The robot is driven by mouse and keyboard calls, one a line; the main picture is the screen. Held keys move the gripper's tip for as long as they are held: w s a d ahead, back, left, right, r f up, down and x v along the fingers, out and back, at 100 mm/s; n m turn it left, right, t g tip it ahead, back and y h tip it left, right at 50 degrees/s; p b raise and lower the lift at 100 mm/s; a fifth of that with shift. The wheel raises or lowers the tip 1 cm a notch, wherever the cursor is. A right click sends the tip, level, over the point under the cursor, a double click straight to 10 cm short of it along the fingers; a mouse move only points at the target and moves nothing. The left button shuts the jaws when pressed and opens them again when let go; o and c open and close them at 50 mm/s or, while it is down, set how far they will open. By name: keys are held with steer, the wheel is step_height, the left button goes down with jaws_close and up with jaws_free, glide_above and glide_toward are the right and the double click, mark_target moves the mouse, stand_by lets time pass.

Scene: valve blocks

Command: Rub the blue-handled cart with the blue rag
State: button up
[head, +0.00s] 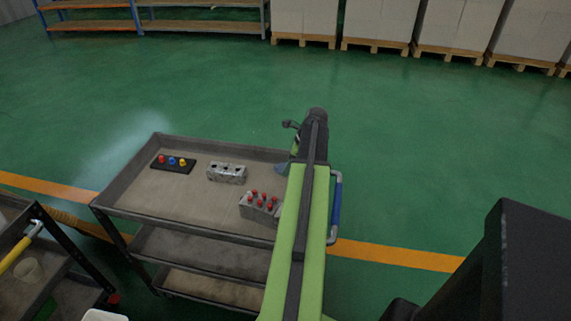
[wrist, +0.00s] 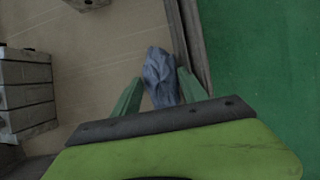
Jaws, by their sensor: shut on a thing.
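The blue-handled cart (head: 150,205) is a grey cart with shelves, and its blue handle (head: 337,205) is at its right end. My gripper (head: 285,167) is over the right part of the cart's top, near the right rim. In the wrist view my gripper (wrist: 158,92) is shut on the blue rag (wrist: 159,73), which hangs crumpled between the fingers, close to the cart's edge. A bit of the rag (head: 281,169) shows beside my arm in the head view. Whether the rag touches the cart's surface I cannot tell.
On the cart top are a black plate (head: 172,168) with red, blue and yellow knobs, a grey block (head: 227,174) with holes, and a block with several red knobs (head: 262,203). A yellow-handled cart (head: 18,252) stands at lower left. Green floor lies beyond.

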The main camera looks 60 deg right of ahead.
mark_target(278, 195)
steer(key=shift+s+a, duration=0.4)
steer(key=shift+a, duration=0.9)
steer(key=shift+s+a, duration=0.4)
steer(key=shift+a, duration=0.85)
steer(key=shift+s+a, duration=0.4)
steer(key=shift+a, duration=0.9)
steer(key=shift+a+f, duration=0.1)
steer(key=shift+s+a+f, duration=0.1)
steer(key=shift+s+a, duration=0.1)
steer(key=shift+a, duration=0.45)
steer(key=shift+s+a+r, duration=0.1)
steer(key=shift+s+a, duration=0.15)
steer(key=shift+a, duration=0.35)
steer(key=shift+s+a+f, duration=0.1)
steer(key=shift+s+a, duration=0.1)
steer(key=shift+a, duration=0.45)
steer(key=shift+s+d, duration=0.2)
steer(key=shift+s, duration=0.3)
steer(key=shift+s+d, duration=0.2)
steer(key=shift+s, duration=0.25)
steer(key=shift+w+d, duration=0.65)
steer(key=shift+d, duration=1.3)
steer(key=shift+w+d, duration=0.6)
steer(key=shift+d, duration=1.35)
steer(key=shift+w+d, duration=0.65)
steer(key=shift+d, duration=1.3)
step_height(278, 195, up, 6)
steer(key=p, duration=0.5)
steer(key=shift+a+p, duration=0.1)
steer(key=shift+p, duration=0.25)
